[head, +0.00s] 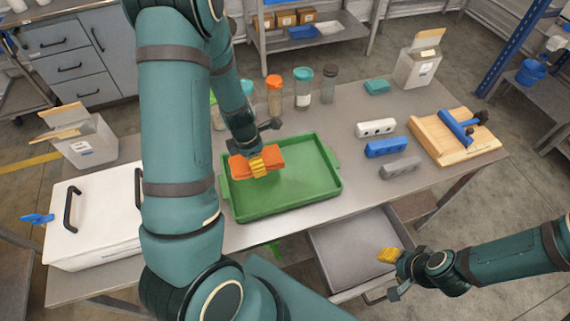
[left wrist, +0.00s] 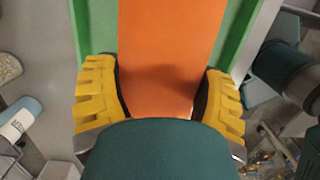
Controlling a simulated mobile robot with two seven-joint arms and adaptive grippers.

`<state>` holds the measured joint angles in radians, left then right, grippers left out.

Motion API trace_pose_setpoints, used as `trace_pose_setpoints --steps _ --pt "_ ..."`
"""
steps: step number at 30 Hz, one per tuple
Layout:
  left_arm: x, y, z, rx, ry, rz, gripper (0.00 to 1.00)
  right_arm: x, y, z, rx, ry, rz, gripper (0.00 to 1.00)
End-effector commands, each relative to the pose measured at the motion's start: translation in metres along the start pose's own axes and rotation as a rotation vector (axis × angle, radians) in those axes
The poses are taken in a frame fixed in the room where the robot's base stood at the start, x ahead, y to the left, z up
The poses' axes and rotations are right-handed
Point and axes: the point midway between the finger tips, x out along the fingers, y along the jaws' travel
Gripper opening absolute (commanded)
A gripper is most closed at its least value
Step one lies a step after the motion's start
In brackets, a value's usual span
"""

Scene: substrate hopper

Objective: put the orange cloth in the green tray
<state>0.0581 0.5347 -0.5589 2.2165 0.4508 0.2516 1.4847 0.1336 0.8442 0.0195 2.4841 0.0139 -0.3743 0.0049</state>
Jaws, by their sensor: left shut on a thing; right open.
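The orange cloth (head: 268,158) is a folded pad over the left part of the green tray (head: 300,198) in the head view. My left gripper (head: 259,170) is shut on the cloth, above the tray. In the left wrist view the orange cloth (left wrist: 168,50) runs between the yellow fingers of my left gripper (left wrist: 160,95), with the green tray (left wrist: 240,35) behind it. I cannot tell whether the cloth touches the tray floor. My right gripper (head: 388,256) is open and empty, near the open drawer in front of the table.
A white lidded box (head: 95,215) stands left of the tray. Several jars (head: 303,88) stand behind it. White, blue (head: 386,147) and grey blocks and a wooden board (head: 455,138) lie to the right. An open drawer (head: 355,250) juts out at the table's front.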

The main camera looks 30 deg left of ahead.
Motion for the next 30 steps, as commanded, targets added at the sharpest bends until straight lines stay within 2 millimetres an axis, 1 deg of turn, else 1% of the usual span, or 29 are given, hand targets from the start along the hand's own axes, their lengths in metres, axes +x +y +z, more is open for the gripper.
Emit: trace_pose_setpoints --steps 2,6,10,17,21,24,30 --pt "0.009 0.000 -0.003 -0.002 0.002 -0.002 0.37 0.004 0.002 0.001 0.000 -0.001 0.001 0.47" --pt "0.036 0.000 -0.007 -0.003 0.002 -0.003 0.37 0.017 0.006 0.003 0.000 -0.002 0.003 0.47" --pt "0.055 -0.001 -0.009 -0.001 0.001 -0.003 0.37 0.023 0.008 0.005 -0.001 -0.005 0.003 0.47" --pt "0.070 0.000 -0.011 0.000 0.001 -0.001 0.37 0.027 0.009 0.007 -0.003 -0.011 0.002 0.47" --pt "0.090 0.000 -0.014 -0.001 0.002 -0.002 0.37 0.033 0.012 0.010 -0.005 -0.017 0.002 0.47" --pt "0.099 0.000 -0.015 -0.001 0.001 -0.002 0.37 0.035 0.013 0.012 -0.006 -0.020 0.001 0.47" --pt "0.098 0.000 -0.014 0.001 0.000 0.000 0.37 0.034 0.012 0.012 -0.006 -0.020 0.001 0.47"
